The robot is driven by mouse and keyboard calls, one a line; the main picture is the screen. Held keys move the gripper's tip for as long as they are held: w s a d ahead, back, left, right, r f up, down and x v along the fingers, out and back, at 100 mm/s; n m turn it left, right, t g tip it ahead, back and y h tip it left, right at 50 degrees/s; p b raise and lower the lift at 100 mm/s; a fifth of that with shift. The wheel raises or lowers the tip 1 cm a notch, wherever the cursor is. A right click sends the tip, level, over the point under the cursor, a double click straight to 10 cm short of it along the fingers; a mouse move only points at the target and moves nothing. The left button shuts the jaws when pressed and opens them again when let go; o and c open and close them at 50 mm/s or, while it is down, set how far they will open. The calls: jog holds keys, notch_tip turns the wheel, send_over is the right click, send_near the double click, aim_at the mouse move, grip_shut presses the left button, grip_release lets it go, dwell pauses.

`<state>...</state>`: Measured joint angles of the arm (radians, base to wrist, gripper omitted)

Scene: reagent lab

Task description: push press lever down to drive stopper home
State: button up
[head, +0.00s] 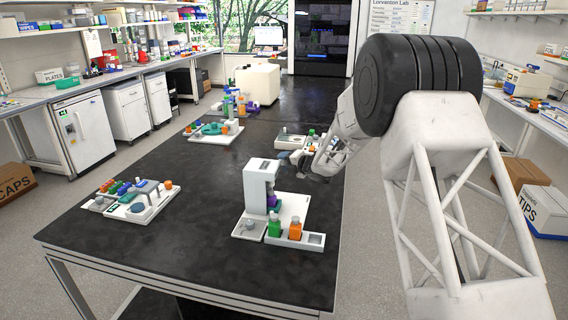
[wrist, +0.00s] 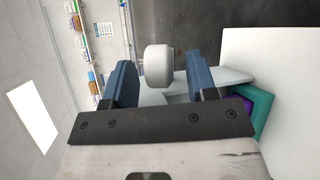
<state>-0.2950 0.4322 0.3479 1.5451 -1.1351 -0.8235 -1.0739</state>
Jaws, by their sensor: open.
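The white press (head: 257,188) stands upright on a white base near the front of the black bench. A purple piece (head: 272,200) sits low at its front; purple also shows inside a teal frame (wrist: 264,108) in the wrist view. A pale rounded knob on a light bar, apparently the press lever (wrist: 159,66), lies between my fingers in the wrist view. My gripper (wrist: 160,80) is open, with one blue finger on each side of the knob. I cannot tell whether they touch it. In the head view my gripper (head: 308,163) is small, just right of the press. The stopper is not clearly visible.
A green bottle (head: 274,227) and an orange bottle (head: 295,228) stand in front of the press. A tray with colored vials (head: 137,203) lies at the left. Other stations (head: 216,131) stand farther back. The bench between them is clear.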

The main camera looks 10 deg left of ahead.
jog(key=shift+w+a+f, duration=0.15)
jog(key=shift+w+a, duration=0.1)
jog(key=shift+a, duration=0.15)
grip_shut()
